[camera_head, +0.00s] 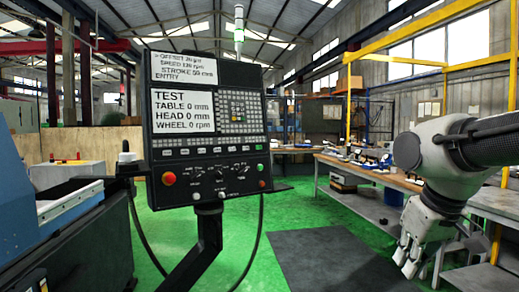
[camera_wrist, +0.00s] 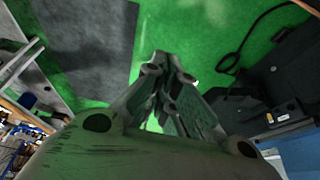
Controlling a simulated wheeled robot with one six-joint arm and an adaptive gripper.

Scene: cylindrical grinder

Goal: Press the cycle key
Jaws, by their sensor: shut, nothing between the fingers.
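The black control panel (camera_head: 202,140) stands on an arm at centre left in the head view and faces me. Its upper displays (camera_head: 182,106) read "TEST", "TABLE 0 mm", "HEAD 0 mm" and "WHEEL 0 rpm". A grey keypad (camera_head: 238,110) lies to their right, with a row of keys below. A red button (camera_head: 168,178) and a small green button (camera_head: 262,183) sit on the lower part. The key labels are too small to tell which is the cycle key. My gripper (camera_head: 407,260) is shut and empty, pointing down, well right of the panel. Its fingers also show in the wrist view (camera_wrist: 165,95).
A blue machine (camera_head: 65,235) stands at the left, close to the panel. A workbench (camera_head: 365,175) with several small items stands behind my arm. A grey mat (camera_head: 335,262) lies on the green floor between panel and gripper; that space is free.

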